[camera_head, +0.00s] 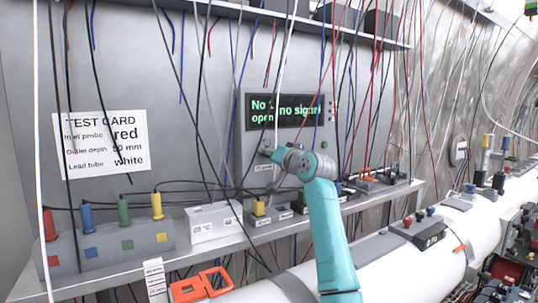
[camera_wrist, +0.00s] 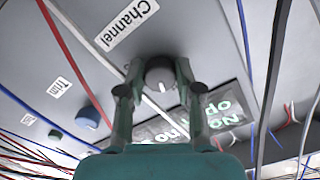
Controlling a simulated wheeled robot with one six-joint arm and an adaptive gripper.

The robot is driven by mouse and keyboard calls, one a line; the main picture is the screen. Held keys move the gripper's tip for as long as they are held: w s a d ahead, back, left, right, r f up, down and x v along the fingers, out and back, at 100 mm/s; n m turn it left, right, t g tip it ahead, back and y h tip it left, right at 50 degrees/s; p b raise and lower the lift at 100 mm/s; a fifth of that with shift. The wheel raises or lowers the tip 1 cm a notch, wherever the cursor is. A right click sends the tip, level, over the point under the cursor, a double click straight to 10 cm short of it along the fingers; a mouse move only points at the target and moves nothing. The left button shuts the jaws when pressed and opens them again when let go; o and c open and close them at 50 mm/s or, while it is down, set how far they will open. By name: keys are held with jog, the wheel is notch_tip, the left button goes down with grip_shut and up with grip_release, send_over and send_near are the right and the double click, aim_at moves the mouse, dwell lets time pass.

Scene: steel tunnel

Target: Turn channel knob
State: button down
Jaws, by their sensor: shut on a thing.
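The channel knob (camera_wrist: 160,75) is a dark grey round knob with a white pointer line, on a grey panel. A "Channel" label (camera_wrist: 128,25) is beside it in the wrist view. My gripper (camera_wrist: 158,78) is shut on the knob, one finger on each side. In the head view my gripper (camera_head: 268,148) reaches the front of the grey instrument box (camera_head: 245,165), and the arm hides the knob there. The box's display (camera_head: 290,110) shows green text, partly covered by cables, including "No" and "no signal".
A blue knob (camera_wrist: 87,117) with a "Trim" label (camera_wrist: 60,87) is close by. Many loose cables hang around the box. A test card (camera_head: 100,143) is on the left wall. The shelf holds a probe rack (camera_head: 110,245) and small boxes.

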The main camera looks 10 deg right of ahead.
jog(key=shift+m, duration=1.5)
jog(key=c, duration=0.8)
grip_release()
jog(key=shift+o, duration=0.2)
jog(key=shift+s, duration=0.1)
jog(key=v, duration=0.7)
jog(key=shift+s, duration=0.15)
jog(key=shift+d, duration=0.1)
